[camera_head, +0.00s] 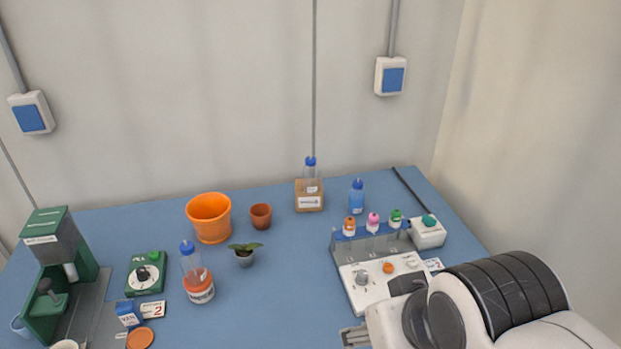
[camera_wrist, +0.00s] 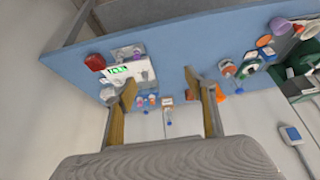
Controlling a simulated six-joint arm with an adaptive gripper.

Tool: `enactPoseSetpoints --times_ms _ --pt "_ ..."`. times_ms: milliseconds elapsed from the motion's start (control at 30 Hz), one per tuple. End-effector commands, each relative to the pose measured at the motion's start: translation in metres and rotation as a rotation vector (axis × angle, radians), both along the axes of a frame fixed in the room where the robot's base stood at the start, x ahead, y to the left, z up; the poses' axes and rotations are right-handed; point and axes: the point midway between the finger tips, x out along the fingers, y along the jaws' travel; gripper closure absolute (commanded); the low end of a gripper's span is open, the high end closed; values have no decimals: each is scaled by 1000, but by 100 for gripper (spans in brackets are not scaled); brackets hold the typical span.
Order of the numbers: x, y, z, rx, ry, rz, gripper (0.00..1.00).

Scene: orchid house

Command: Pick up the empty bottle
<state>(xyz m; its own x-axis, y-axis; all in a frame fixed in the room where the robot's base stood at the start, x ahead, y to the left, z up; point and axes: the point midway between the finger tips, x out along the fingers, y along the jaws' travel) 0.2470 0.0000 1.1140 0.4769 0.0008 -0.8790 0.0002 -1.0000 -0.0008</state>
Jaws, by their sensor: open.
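Two clear bottles with blue caps look empty in their upper parts; I cannot tell which one is meant. One bottle (camera_head: 190,262) stands at the left in an orange, white-labelled base, perhaps a holder. The other bottle (camera_head: 311,172) stands at the back, in or behind a brown labelled box (camera_head: 309,201). My gripper (camera_head: 354,336) is at the front right, apart from all bottles. In the wrist view my gripper (camera_wrist: 160,78) is open and empty, with the brown box (camera_wrist: 167,102) small and far off between its fingers.
A white device (camera_head: 377,280) with a rack of small capped bottles stands near my arm. An orange pot (camera_head: 209,218), a small terracotta pot (camera_head: 261,217) and a potted seedling (camera_head: 245,256) stand mid-table. A green machine (camera_head: 57,250) is at far left. The blue table's (camera_head: 285,305) front middle is clear.

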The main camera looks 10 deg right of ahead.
Motion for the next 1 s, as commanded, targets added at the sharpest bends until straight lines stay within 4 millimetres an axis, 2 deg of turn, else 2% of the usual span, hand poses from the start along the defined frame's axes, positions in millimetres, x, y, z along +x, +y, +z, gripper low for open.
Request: enactPoseSetpoints --times_ms 167,267,667,1000 --pt "20 1 4 4 -26 1 45" --pt "39 2 7 8 -51 2 45" --pt "138 6 21 24 -195 -1 45" --pt "221 7 23 34 -320 -12 45"
